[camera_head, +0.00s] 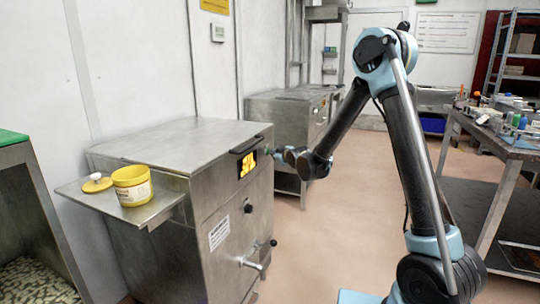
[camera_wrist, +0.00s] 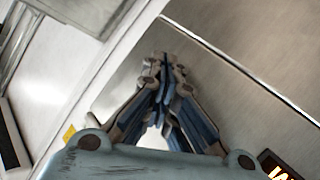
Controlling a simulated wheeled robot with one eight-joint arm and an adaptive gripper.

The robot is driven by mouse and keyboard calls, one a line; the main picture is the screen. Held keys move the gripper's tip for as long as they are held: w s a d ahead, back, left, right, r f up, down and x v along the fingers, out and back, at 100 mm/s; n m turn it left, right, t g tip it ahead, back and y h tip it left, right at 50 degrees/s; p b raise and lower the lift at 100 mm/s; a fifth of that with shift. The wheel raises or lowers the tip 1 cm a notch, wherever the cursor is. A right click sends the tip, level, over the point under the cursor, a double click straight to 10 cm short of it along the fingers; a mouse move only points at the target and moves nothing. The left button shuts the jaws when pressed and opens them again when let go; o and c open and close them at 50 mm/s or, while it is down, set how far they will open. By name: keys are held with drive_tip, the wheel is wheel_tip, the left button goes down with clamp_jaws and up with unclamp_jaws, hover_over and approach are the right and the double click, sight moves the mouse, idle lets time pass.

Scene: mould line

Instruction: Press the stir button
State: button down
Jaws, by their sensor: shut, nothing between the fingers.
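A steel machine (camera_head: 180,200) stands left of centre in the head view. Its front has a lit orange display (camera_head: 247,164), a black knob (camera_head: 248,208) and a tap-like handle (camera_head: 252,263). I cannot make out a labelled stir button; the front beside the display is partly hidden by my arm's end. My gripper (camera_head: 272,153) is at the machine's upper right front edge, just right of the display. In the wrist view my gripper (camera_wrist: 162,62) is shut and empty, its fingertips in front of a bare metal panel (camera_wrist: 240,80). Whether they touch it I cannot tell.
A yellow tub (camera_head: 132,186) and its lid (camera_head: 97,183) are on a side shelf (camera_head: 165,208) of the machine. Another steel machine (camera_head: 285,115) stands behind. A cluttered workbench (camera_head: 500,150) is at right. The floor between is clear.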

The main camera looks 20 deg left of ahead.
drive_tip(key=shift+d, duration=0.8)
drive_tip(key=shift+s+d, duration=0.15)
drive_tip(key=shift+d, duration=1.1)
drive_tip(key=shift+s+d, duration=0.1)
drive_tip(key=shift+d, duration=1.1)
